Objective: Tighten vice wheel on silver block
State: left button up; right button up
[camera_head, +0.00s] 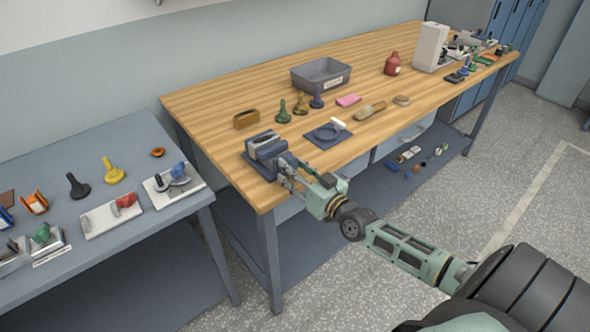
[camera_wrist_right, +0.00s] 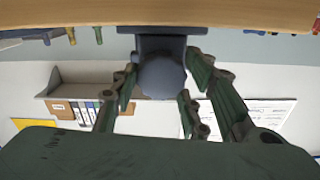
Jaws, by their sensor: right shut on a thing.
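The blue-grey vice (camera_head: 250,160) stands on the near left corner of the wooden bench. A light grey block (camera_head: 267,146) appears to sit between its jaws; its exact seating is too small to tell. My right gripper (camera_head: 287,171) reaches the front of the vice from the right. In the wrist view, which looks upside down, my right gripper (camera_wrist_right: 160,90) has its fingers on both sides of the dark, rounded vice wheel (camera_wrist_right: 161,77) and is shut on it. The wheel is mostly hidden in the head view. My left gripper is out of view.
A grey table (camera_head: 70,165) with fixtures stands to the left.

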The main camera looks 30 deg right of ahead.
jog(key=shift+c, duration=0.9)
jog(key=m, duration=0.4)
jog(key=shift+f+m+b, duration=0.1)
jog(key=shift+m+b, duration=0.2)
jog(key=shift+s+f, duration=0.1)
jog(key=shift+f, duration=0.15)
jog(key=o, duration=1.1)
jog(key=shift+r, duration=0.2)
jog(key=s+d, duration=0.1)
jog(key=s, duration=1.1)
